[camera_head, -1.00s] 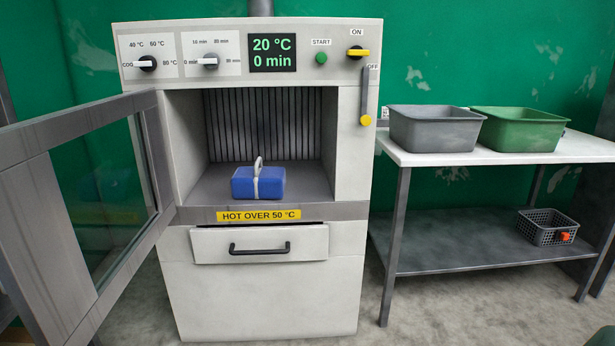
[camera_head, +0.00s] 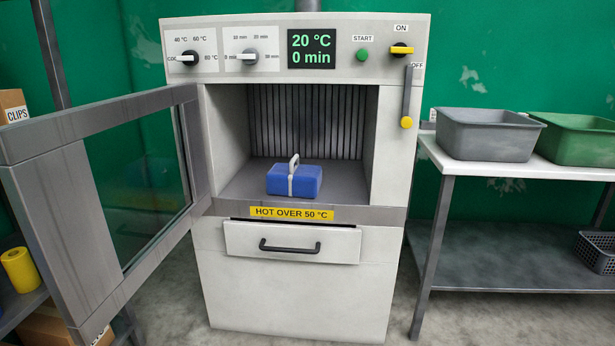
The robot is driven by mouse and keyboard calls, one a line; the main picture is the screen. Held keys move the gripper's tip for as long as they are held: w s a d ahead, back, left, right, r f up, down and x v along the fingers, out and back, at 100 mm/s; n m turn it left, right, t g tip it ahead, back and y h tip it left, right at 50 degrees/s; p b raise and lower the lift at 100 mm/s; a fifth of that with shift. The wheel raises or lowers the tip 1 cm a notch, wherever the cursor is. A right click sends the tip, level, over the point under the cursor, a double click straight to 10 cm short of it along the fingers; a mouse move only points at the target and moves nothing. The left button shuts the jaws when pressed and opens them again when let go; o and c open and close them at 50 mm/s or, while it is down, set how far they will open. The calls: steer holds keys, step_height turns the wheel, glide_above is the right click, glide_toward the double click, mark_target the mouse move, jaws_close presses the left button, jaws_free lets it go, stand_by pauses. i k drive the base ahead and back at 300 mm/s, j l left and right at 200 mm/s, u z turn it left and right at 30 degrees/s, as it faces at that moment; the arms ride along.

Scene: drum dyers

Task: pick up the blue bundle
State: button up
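The blue bundle (camera_head: 305,181) is a block with a white band around it and a white loop standing up on top. It sits on the floor of the open chamber of the drying machine (camera_head: 292,290), near the front. The machine's glass door (camera_head: 135,185) is swung open to the left. The display (camera_head: 311,49) reads 20 °C and 0 min. My gripper is not in view.
A white-topped table (camera_head: 560,171) at the right holds a grey tub (camera_head: 487,135) and a green tub (camera_head: 578,139). A grey basket (camera_head: 597,252) is on its lower shelf. The open door takes up the left side. A yellow roll (camera_head: 20,270) and a CLIPS box (camera_head: 12,107) are at far left. The floor before the machine is clear.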

mark_target(291, 179)
steer(key=i+l+u, duration=0.15)
steer(key=i+l, duration=0.15)
steer(key=i, duration=0.25)
steer(key=i+l+u, duration=0.1)
steer(key=i+l, duration=0.2)
steer(key=i, duration=0.2)
